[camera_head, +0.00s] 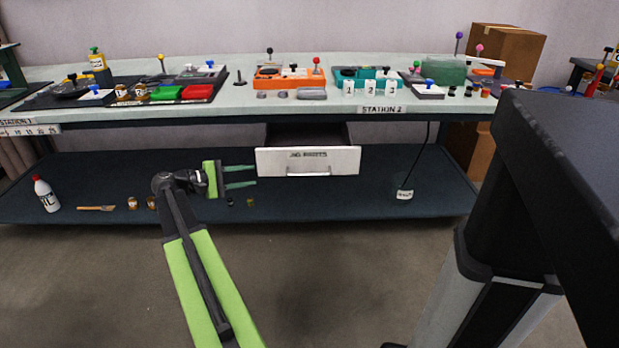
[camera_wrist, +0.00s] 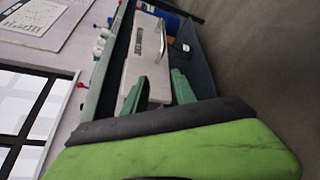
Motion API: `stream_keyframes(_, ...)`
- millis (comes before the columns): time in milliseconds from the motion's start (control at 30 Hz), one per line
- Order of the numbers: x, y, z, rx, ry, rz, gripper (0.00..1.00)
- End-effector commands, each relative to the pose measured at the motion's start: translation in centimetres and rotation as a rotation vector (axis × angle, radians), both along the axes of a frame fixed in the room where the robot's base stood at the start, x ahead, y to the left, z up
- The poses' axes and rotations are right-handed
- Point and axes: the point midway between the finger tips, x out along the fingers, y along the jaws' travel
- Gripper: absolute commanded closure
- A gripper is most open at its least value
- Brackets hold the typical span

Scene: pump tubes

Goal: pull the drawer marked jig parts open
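The drawer marked jig parts (camera_head: 275,163) hangs under the Station 2 bench. Its white front stands out from below the bench edge, and a dark opening shows behind it, so it looks at least partly open. Its grey bar handle (camera_head: 309,174) runs along the lower part of the front. My gripper (camera_head: 255,176) is beside the front's left edge, fingers apart and pointing right, with nothing between them. In the wrist view the drawer front (camera_wrist: 143,60) and handle (camera_wrist: 181,40) lie beyond my open fingers (camera_wrist: 159,76). The handle is clear of the fingers; contact with the front's edge cannot be told.
The bench top (camera_head: 235,117) carries an orange fixture (camera_head: 265,80), a teal fixture (camera_head: 383,82) and small parts. A lower shelf (camera_head: 330,203) holds a white bottle (camera_head: 46,195), a brush-like tool (camera_head: 97,208) and a cable tag (camera_head: 404,194). The floor before the drawer is free.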

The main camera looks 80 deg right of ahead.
Motion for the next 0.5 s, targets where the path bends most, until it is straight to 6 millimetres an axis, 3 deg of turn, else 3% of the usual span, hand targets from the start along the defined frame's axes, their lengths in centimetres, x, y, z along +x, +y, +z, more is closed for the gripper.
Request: stream_keyframes(500, 3.5, 2.4, 1.0, 0.000, 0.000, 0.002, 0.67)
